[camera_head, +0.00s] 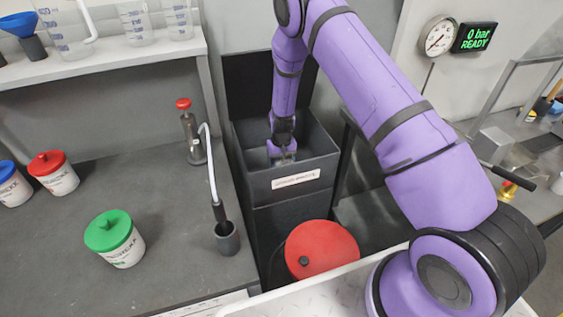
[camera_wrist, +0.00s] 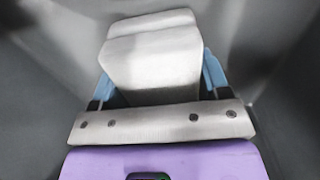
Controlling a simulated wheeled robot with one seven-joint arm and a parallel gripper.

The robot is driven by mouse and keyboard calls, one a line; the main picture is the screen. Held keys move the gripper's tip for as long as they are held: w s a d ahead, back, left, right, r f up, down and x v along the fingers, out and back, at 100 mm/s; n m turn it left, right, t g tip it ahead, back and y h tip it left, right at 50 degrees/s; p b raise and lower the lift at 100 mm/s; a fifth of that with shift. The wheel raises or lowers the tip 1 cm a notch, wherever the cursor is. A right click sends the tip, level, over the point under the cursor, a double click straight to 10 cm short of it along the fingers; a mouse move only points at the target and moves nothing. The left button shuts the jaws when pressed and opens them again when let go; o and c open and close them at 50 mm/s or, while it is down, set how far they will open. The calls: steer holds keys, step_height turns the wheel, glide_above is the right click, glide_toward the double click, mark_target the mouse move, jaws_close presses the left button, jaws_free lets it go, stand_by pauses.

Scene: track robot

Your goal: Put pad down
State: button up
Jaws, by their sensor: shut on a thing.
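My gripper (camera_head: 283,152) reaches down into a dark open-topped bin (camera_head: 290,187) with a white label on its front. It is shut on a pale grey-white pad (camera_wrist: 153,62). In the wrist view the pad sits between the two blue fingers, with the bin's grey walls blurred around it. In the head view only a little of the pad shows at the gripper's lower end. Whether the pad touches the bin floor cannot be told.
A dark lid stands upright behind the bin. A round red lid (camera_head: 321,249) is in front of it. On the left bench are a green-lidded tub (camera_head: 115,238), a red-lidded tub (camera_head: 53,173) and a hose nozzle in a grey cup (camera_head: 227,238). A gauge (camera_head: 438,37) hangs at right.

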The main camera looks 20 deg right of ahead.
steer(key=shift+f, duration=0.25)
steer(key=shift+f, duration=0.15)
steer(key=o, duration=1)
steer(key=shift+c, duration=0.2)
steer(key=s+d+r+t, duration=0.1)
steer(key=s+r, duration=0.1)
steer(key=r, duration=1.2)
steer(key=s+r, duration=0.2)
steer(key=r, duration=1.2)
steer(key=s+d+r+t, duration=0.1)
steer(key=s+r, duration=0.3)
steer(key=r, duration=0.3)
steer(key=s+d+r, duration=0.1)
steer(key=s+r, duration=0.4)
steer(key=r, duration=0.3)
steer(key=s+d+r+t, duration=0.1)
steer(key=s+r, duration=0.2)
steer(key=s, duration=0.5)
steer(key=s+d+r+t, duration=0.1)
steer(key=s+r, duration=0.2)
steer(key=s, duration=0.6)
steer(key=s+d+r+t, duration=0.1)
steer(key=s+r, duration=0.2)
steer(key=s, duration=0.6)
steer(key=shift+s+r, duration=0.15)
steer(key=shift+r, duration=0.2)
